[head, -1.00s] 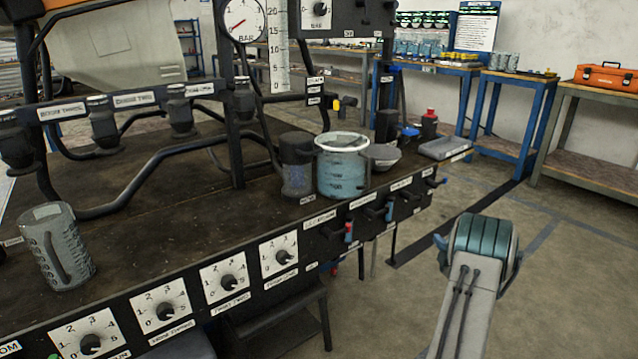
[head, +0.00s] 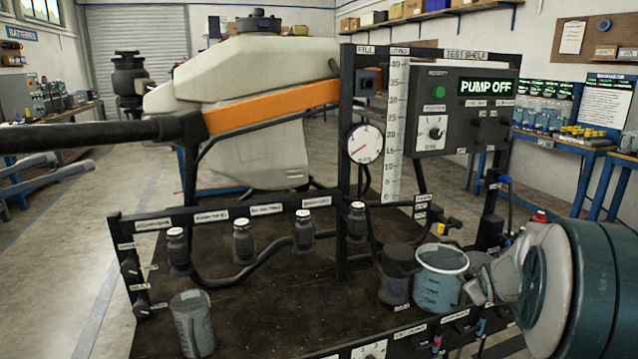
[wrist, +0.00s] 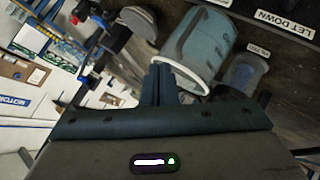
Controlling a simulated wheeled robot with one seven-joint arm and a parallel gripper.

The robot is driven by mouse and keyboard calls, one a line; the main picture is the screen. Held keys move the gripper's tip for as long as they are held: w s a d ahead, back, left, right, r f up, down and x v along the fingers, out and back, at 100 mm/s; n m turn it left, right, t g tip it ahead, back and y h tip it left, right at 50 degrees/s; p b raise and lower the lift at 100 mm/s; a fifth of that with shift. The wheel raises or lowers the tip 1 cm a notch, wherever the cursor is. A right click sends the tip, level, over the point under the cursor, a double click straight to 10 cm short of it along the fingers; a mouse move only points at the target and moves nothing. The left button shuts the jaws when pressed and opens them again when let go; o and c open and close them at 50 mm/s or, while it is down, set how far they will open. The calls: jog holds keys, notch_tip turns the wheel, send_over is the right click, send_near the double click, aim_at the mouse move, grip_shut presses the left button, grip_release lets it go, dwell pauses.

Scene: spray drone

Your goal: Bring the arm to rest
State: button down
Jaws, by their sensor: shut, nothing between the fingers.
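My arm (head: 590,290) fills the lower right of the head view, its rounded teal and grey joint close to the camera. In the head view I cannot make out the fingertips. In the wrist view my gripper (wrist: 163,78) shows its dark fingers together and empty. A white-rimmed blue measuring jug (wrist: 205,48) appears just beyond the fingers there; I cannot tell how far apart they are. The jug (head: 440,280) stands upright on the dark bench (head: 260,315) in the head view, left of my arm.
A dark cup (head: 397,275) stands beside the jug, and a grey ribbed jug (head: 193,325) stands at the bench's front left. A bench frame with nozzles, a gauge (head: 365,143) and a PUMP OFF panel (head: 465,110) rises behind. The drone's white tank (head: 250,110) is farther back. Open floor shows at left.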

jog(key=s+a+r+m+g+y+p, duration=0.1)
jog(key=s+a+r+m+g+p, duration=0.1)
jog(key=s+a+r+p, duration=0.5)
jog(key=s+a+r+m+g+y+p, duration=0.2)
jog(key=s+a+r+p, duration=0.5)
jog(key=s+a, duration=0.7)
jog(key=shift+s+r+g+y, duration=0.3)
jog(key=shift+s+r+g, duration=0.5)
jog(key=shift+r+g, duration=0.1)
jog(key=c, duration=1.7)
grip_release()
jog(key=shift+m+g+y, duration=0.4)
jog(key=shift+g, duration=0.2)
jog(key=s+a, duration=0.1)
jog(key=s+p, duration=0.1)
jog(key=s, duration=0.1)
jog(key=s+a+p, duration=0.1)
jog(key=s, duration=0.1)
jog(key=shift+a+r, duration=0.3)
jog(key=shift+r, duration=0.1)
jog(key=shift+o, duration=1)
jog(key=shift+s, duration=0.15)
jog(key=shift+f, duration=0.15)
jog(key=shift+a, duration=0.1)
